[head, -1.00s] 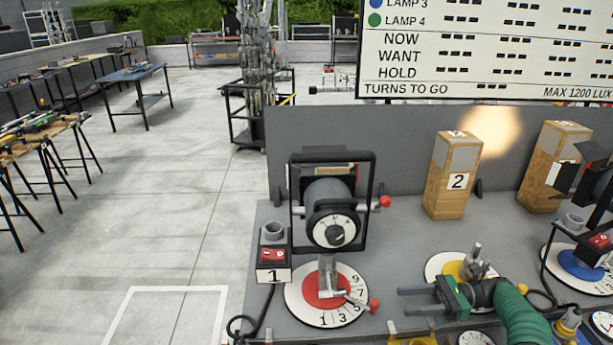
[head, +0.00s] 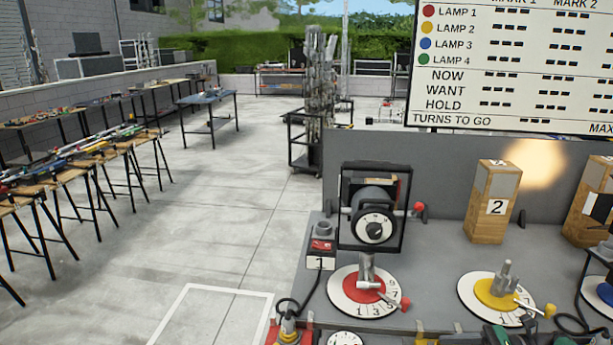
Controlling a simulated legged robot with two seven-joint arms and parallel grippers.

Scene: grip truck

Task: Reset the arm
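Only a dark and green part of my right gripper (head: 497,338) shows at the bottom edge in the head view, below the yellow dial. Its fingers cannot be made out clearly, and it appears apart from the lamp controls. My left gripper is not in view. Lamp 1 (head: 374,208) stands in its black frame behind the red dial (head: 363,289), which has a red-tipped pointer. The yellow dial (head: 497,294) has a grey post and a yellow-tipped pointer.
The grey bench (head: 432,262) holds a wooden block marked 2 (head: 492,205) and a switch box marked 1 (head: 322,247). A scoreboard (head: 510,70) stands behind. Tool tables (head: 100,148) line the left. The floor (head: 225,235) between is clear.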

